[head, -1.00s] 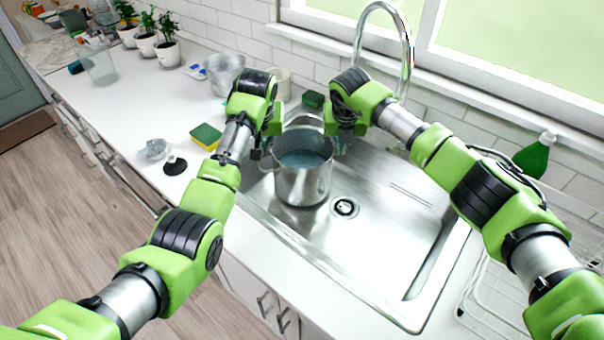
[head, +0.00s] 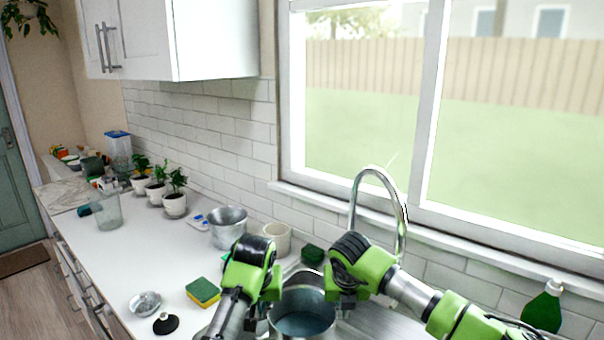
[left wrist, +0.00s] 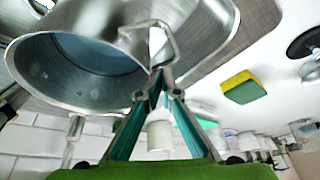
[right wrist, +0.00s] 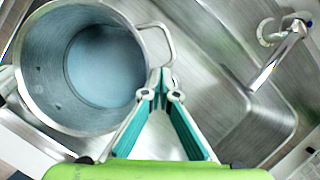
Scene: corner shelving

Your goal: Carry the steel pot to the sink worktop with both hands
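The steel pot (head: 303,322) sits low in the head view at the sink (head: 385,322), roughly upright, with a bluish inside. Its base is cut off by the picture's lower edge. My left gripper (head: 268,303) is at its left side. In the left wrist view its fingertips (left wrist: 158,78) close together on a wire-like handle of the pot (left wrist: 200,35). My right gripper (head: 338,303) is at the opposite side. In the right wrist view its fingertips (right wrist: 162,82) meet at the other handle of the pot (right wrist: 105,70).
A tall faucet (head: 402,210) rises behind the sink, close to my right arm. On the counter left are a sponge (head: 203,291), a black stopper (head: 165,323), a metal bucket (head: 228,228), a beige cup (head: 276,238) and potted plants (head: 174,200). A green bottle (head: 545,308) stands right.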

